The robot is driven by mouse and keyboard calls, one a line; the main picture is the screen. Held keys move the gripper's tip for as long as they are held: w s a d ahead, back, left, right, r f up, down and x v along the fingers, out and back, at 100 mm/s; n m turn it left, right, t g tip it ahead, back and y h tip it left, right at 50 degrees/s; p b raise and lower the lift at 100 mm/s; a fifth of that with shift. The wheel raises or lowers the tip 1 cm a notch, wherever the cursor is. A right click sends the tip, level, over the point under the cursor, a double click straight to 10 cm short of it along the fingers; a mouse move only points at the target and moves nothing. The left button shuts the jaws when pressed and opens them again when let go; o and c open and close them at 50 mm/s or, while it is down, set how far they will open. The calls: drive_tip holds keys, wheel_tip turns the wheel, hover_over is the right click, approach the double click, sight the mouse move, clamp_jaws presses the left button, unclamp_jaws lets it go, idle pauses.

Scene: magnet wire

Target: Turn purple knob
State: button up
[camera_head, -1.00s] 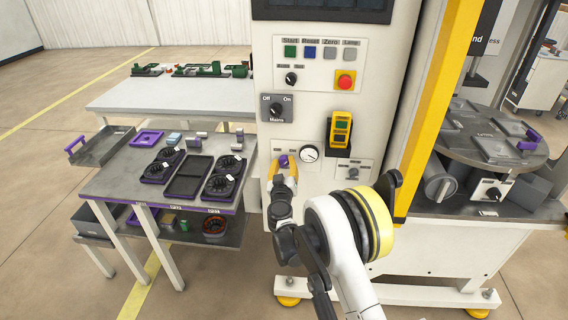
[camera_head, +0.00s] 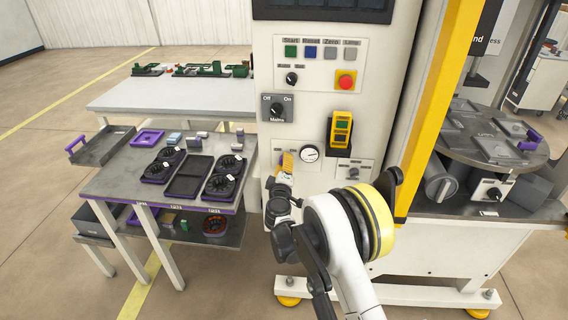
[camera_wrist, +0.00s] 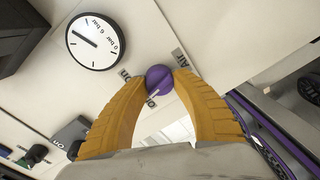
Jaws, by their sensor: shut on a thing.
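The purple knob (camera_wrist: 159,79) is a round dial with a ridge, on the white panel beside the white pressure gauge. It shows between my fingertips in the wrist view, and lettering, partly covered, stands around it. My gripper (camera_wrist: 160,82) has two yellow ribbed fingers, closed on the knob from both sides. In the head view my gripper (camera_head: 285,163) is at the panel front, left of and just below the gauge (camera_head: 309,154). There the gripper and wrist hide the knob.
A black-and-yellow box (camera_head: 339,131) juts from the panel above right of my gripper. The mains switch (camera_head: 277,109) and red stop button (camera_head: 345,81) are higher. A grey table (camera_head: 112,182) with trays stands close at the left.

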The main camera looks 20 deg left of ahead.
drive_tip(key=n, duration=0.5)
drive_tip(key=shift+h, duration=0.3)
drive_tip(key=shift+n, duration=0.4)
drive_tip(key=o, duration=1.2)
drive_tip(key=v, duration=1.2)
